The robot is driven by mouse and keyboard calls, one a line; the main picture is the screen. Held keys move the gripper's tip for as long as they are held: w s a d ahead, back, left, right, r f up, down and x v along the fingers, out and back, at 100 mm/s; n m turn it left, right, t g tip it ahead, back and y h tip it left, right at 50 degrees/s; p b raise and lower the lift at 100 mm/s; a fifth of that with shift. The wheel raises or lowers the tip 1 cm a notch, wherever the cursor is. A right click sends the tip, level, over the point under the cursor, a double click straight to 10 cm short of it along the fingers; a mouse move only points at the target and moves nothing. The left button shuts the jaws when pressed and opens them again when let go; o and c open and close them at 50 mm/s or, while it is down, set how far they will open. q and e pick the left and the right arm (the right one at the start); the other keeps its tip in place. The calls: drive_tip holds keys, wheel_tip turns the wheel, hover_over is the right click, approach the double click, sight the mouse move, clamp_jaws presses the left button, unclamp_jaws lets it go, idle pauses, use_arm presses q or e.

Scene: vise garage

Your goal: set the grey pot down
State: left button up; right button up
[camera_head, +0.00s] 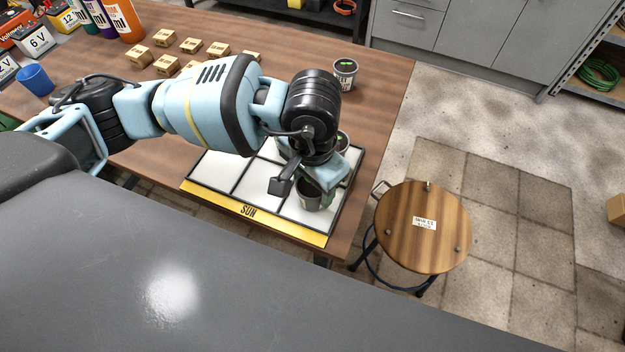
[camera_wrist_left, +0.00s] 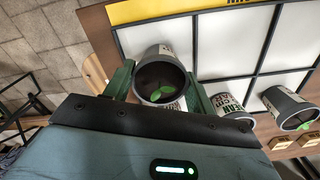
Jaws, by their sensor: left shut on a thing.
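The grey pot (camera_head: 311,198) with dark soil and a small green sprout is between the fingers of my left gripper (camera_head: 314,184), over the front right cell of the white gridded board (camera_head: 212,172). In the left wrist view, the pot (camera_wrist_left: 158,66) sits between both green fingers, its open top toward the camera. I cannot tell whether its base touches the board. A second labelled pot (camera_head: 343,142) shows partly behind my gripper, toward the board's back right. A third pot (camera_head: 345,74) stands on the wooden table past the board. My right gripper is not in view.
The board has a yellow front strip marked SUN (camera_head: 248,211). A wooden stool (camera_head: 422,250) stands right of the table. The board's left cells look empty where visible.

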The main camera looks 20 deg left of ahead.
use_arm(q)
drive_tip(key=shift+f, duration=0.1)
drive_tip(key=o, duration=1)
drive_tip(key=shift+o, duration=0.2)
wheel_tip(320, 180, up, 12)
drive_tip(key=shift+b, duration=0.3)
